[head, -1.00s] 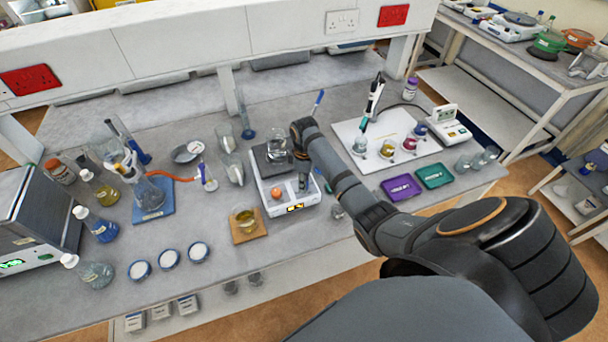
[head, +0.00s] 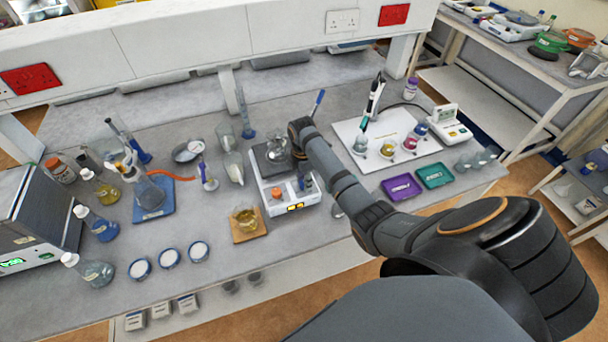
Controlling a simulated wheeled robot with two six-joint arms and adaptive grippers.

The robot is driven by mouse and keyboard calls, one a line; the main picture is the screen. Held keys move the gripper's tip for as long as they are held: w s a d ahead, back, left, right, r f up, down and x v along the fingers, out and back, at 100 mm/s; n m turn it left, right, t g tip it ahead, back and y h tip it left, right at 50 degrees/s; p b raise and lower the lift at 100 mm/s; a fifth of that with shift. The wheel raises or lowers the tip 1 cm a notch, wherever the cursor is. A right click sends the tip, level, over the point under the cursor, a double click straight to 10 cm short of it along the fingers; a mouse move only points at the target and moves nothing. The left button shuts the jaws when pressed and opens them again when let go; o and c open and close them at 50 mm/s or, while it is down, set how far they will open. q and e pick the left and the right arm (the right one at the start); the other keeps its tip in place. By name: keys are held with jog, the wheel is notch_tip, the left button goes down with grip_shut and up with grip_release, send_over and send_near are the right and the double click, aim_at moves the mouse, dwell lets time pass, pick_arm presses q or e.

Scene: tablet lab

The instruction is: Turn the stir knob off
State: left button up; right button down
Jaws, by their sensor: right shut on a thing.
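The stirrer hotplate (head: 262,184) stands mid-bench, a white box with a dark top plate. A clear glass vessel (head: 277,149) sits on the top plate. On its front panel are an orange knob (head: 276,193) at the left and an orange-lit display (head: 295,207) below. My right gripper (head: 306,184) points down at the right part of this panel. It is shut on the stir knob there, which is mostly hidden by the fingers. The knob's setting cannot be read. My left gripper is not in view.
A yellow-liquid beaker on a cork mat (head: 239,237) stands just left of the hotplate. A white board (head: 373,157) with coloured beakers, and purple (head: 402,188) and green (head: 435,176) trays, lie to the right. Several flasks stand at the left. The front bench strip is fairly clear.

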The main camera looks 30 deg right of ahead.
jog(key=shift+w+r+n, duration=0.1)
jog(key=shift+n, duration=0.2)
jog(key=c, duration=1)
grip_release()
notch_tip(320, 180, up, 7)
jog(key=shift+w+r, duration=0.1)
jog(key=shift+r, duration=0.1)
